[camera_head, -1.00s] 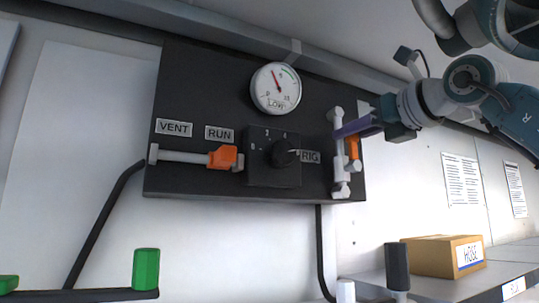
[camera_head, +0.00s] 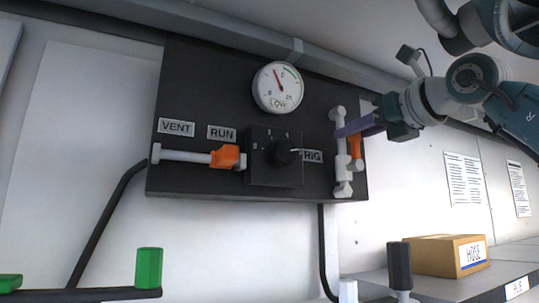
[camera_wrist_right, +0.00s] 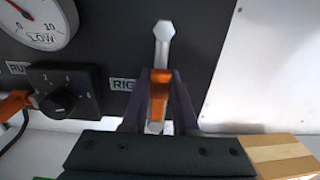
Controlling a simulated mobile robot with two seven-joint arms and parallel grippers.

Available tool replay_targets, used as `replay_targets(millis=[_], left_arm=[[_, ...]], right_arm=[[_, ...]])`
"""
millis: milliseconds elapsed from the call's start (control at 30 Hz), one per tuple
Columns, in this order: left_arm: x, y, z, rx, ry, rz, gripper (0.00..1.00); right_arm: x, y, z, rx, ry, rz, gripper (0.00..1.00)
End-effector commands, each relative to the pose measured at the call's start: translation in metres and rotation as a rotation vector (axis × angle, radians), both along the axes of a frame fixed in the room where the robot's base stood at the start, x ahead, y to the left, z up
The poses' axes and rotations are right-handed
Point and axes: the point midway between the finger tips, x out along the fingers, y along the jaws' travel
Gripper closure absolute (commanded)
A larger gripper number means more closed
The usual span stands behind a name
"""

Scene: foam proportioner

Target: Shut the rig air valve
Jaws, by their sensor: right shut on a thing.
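The rig air valve is a white vertical pipe fitting (camera_head: 342,176) with an orange handle (camera_head: 356,146), at the right edge of the black panel beside the RIG label (camera_head: 312,156). My right gripper (camera_head: 345,130) reaches in from the right with its purple fingers at the valve. In the right wrist view the orange handle (camera_wrist_right: 158,92) lies between the two fingers (camera_wrist_right: 158,100), which are shut on it. The handle runs along the upright pipe in that view. The fingers partly hide the valve body. My left gripper is not in view.
The panel (camera_head: 200,70) also holds a round gauge (camera_head: 278,87) marked LOW, a black selector knob (camera_head: 281,152) and a second orange-handled valve (camera_head: 225,157) by the RUN label. A cardboard box (camera_head: 435,256) stands on the shelf at lower right. A green handle (camera_head: 149,268) is at lower left.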

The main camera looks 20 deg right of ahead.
Motion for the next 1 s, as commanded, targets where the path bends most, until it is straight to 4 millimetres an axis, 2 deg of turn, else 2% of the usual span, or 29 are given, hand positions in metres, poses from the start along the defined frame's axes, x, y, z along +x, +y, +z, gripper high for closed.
replay_targets(millis=[367,1000], left_arm=[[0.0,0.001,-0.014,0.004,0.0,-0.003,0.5],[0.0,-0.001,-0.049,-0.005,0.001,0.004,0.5]], right_arm=[[0.001,-0.009,-0.004,0.153,0.012,0.0,1.0],[0.004,-0.042,-0.02,0.743,0.058,-0.001,1.0]])
